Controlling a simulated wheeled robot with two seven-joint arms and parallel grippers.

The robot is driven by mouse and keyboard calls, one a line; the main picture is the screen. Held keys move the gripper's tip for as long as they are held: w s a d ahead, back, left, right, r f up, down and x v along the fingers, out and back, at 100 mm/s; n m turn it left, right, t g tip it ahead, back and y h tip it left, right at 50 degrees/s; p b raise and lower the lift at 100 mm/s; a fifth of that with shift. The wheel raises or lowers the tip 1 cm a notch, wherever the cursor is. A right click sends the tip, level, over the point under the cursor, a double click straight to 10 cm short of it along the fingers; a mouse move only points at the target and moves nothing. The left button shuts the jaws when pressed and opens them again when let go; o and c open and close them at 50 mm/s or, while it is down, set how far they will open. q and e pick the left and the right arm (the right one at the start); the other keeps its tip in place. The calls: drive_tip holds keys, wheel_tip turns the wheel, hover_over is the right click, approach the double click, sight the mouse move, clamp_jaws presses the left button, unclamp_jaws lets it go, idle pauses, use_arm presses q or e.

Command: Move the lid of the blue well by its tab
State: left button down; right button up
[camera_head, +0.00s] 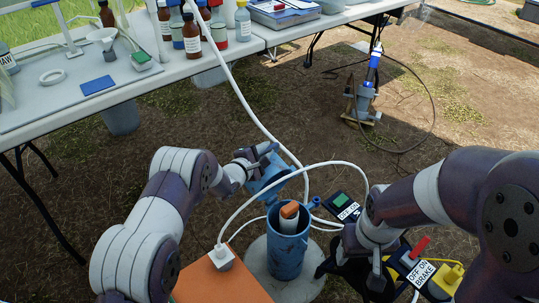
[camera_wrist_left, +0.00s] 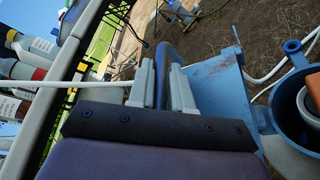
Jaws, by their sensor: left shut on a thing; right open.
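The blue well (camera_head: 287,252) stands open in a round pale base, with an orange-and-white piece inside its mouth. Its blue lid (camera_head: 268,181) is tilted up behind and left of the mouth, and the lid plate also shows in the left wrist view (camera_wrist_left: 222,92). My left gripper (camera_head: 266,152) is at the lid's upper edge. In the left wrist view its fingers (camera_wrist_left: 164,85) are on either side of the blue tab (camera_wrist_left: 166,62), shut on it. My right gripper (camera_head: 374,277) is open, low to the right of the well; its fingertips are hard to make out.
A white hose arcs over the well from a white fitting (camera_head: 222,257) above an orange surface (camera_head: 215,285). A meter (camera_head: 343,206) and a brake-labelled control box (camera_head: 420,274) lie to the right. The white table (camera_head: 40,122) with bottles stands behind at left.

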use_arm(q)
drive_tip(key=shift+w+a+f, duration=0.15)
drive_tip(key=shift+a+f, duration=0.05)
idle(0.3)
drive_tip(key=c, duration=1.4)
unclamp_jaws()
drive_tip(key=shift+r, duration=0.1)
drive_tip(key=p+v, duration=0.4)
drive_tip(key=v, duration=0.8)
drive_tip(key=shift+s+a, duration=0.2)
drive_tip(key=shift+s, duration=0.05)
